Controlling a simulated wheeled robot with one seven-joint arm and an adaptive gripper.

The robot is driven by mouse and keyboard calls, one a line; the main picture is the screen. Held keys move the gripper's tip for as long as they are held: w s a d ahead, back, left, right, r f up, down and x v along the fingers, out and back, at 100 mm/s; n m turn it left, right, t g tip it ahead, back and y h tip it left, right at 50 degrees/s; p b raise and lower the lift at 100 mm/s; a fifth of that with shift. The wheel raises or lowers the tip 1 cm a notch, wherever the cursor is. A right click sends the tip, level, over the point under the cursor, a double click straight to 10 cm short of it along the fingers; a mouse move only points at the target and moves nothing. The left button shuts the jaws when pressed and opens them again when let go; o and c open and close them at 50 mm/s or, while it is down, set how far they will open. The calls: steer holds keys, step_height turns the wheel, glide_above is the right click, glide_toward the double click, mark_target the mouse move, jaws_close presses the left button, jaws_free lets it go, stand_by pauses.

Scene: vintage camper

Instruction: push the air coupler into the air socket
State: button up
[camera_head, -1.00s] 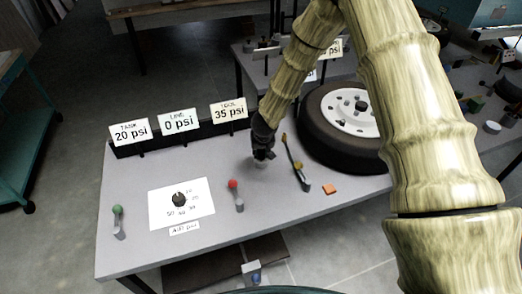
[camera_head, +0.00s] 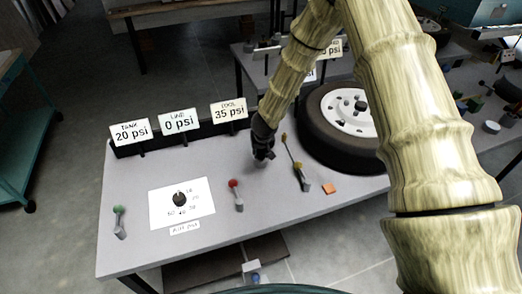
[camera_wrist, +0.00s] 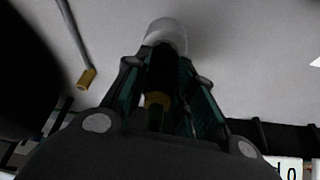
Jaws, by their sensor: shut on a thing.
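My gripper (camera_head: 263,150) reaches down to the grey bench top near the tyre. In the wrist view its fingers (camera_wrist: 160,100) are closed around a dark cylinder with a brass-coloured band, which appears to be the air coupler (camera_wrist: 157,98). A pale grey, round-ended piece, which appears to be the air socket (camera_wrist: 167,36), lies straight beyond the coupler's dark end. The coupler's end meets or overlaps it in the picture. I cannot tell whether it is seated inside. In the head view the gripper hides most of both parts.
A wheel with a dark tyre (camera_head: 345,140) lies to the right. A thin rod with a yellow end (camera_head: 298,165) and an orange square (camera_head: 329,188) are nearby. A red-knobbed lever (camera_head: 236,196), a dial (camera_head: 180,199), a green-knobbed lever (camera_head: 119,221) and psi signs (camera_head: 179,123) are to the left.

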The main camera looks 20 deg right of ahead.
steer(key=shift+f, duration=0.55)
stand_by(0.9)
steer(key=o, duration=1)
steer(key=shift+r, duration=0.1)
steer(key=shift+v, duration=5.9)
steer(key=shift+s, duration=0.15)
